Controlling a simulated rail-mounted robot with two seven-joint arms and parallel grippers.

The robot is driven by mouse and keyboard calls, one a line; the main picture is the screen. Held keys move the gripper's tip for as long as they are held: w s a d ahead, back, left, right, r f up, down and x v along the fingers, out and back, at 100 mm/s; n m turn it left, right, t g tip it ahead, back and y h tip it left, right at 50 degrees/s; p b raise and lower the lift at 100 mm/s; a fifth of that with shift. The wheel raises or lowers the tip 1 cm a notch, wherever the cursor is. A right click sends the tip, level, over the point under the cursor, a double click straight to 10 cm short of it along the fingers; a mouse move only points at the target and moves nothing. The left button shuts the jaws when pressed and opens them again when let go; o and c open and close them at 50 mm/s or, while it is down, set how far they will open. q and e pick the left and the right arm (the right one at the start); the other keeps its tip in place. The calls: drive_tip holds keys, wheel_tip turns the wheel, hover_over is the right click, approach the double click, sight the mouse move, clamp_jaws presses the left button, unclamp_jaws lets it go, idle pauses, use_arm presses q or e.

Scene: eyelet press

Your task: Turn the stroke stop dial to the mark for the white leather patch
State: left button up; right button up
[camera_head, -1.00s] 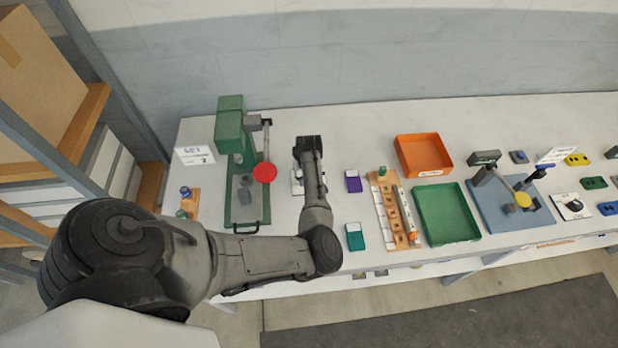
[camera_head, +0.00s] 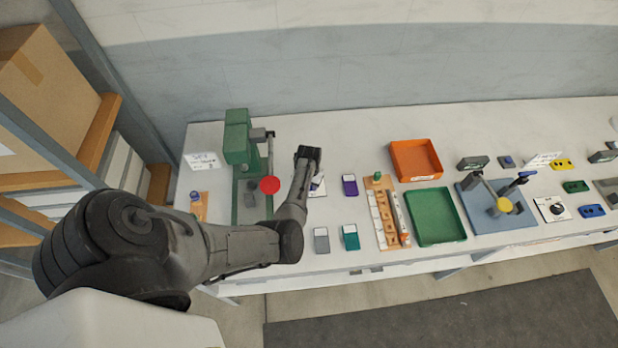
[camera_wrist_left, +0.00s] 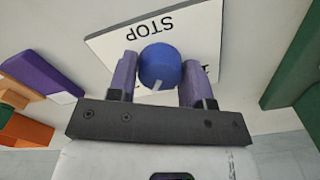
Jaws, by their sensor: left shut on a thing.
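The stroke stop dial (camera_wrist_left: 160,68) is a blue round knob with a white pointer line, on a white plate (camera_wrist_left: 105,42) lettered STOP in the left wrist view. The pointer line faces the gripper palm, slightly to the left. My left gripper (camera_wrist_left: 160,72) is shut on the dial, one purple-grey finger on each side. The plate's marks are mostly hidden. In the head view my left gripper (camera_head: 308,158) is above the plate (camera_head: 319,188), right of the green press (camera_head: 238,145), and hides the dial. I cannot make out a white leather patch. My right gripper is not in view.
A white sign (camera_head: 203,161) with unreadable small text stands left of the press. The press's red disc (camera_head: 269,184) is close left of my forearm. Purple (camera_head: 349,185), teal (camera_head: 350,237) and grey (camera_head: 321,240) blocks stand nearby. Orange (camera_head: 416,157) and green (camera_head: 436,216) trays lie farther right.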

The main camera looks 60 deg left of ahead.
use_arm(q)
drive_tip(key=m+p, duration=0.2)
drive_tip(key=m, duration=0.1)
drive_tip(key=shift+r+m, duration=0.15)
drive_tip(key=shift+m, duration=0.15)
drive_tip(key=shift+m+p, duration=0.5)
drive_tip(key=o, duration=0.9)
